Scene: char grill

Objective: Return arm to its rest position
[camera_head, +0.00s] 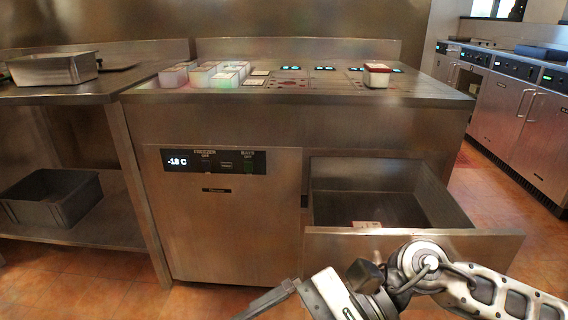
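My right arm comes in from the lower right, in front of the open drawer (470,245). My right gripper (265,300) is at the bottom edge, left of the drawer front and in front of the steel cabinet door (225,235). It is partly cut off by the frame, so I cannot tell whether its fingers are open or shut. I see nothing held in it. My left gripper is not in view.
A metal pan (52,70) sits on the left table, above a grey bin (50,198).

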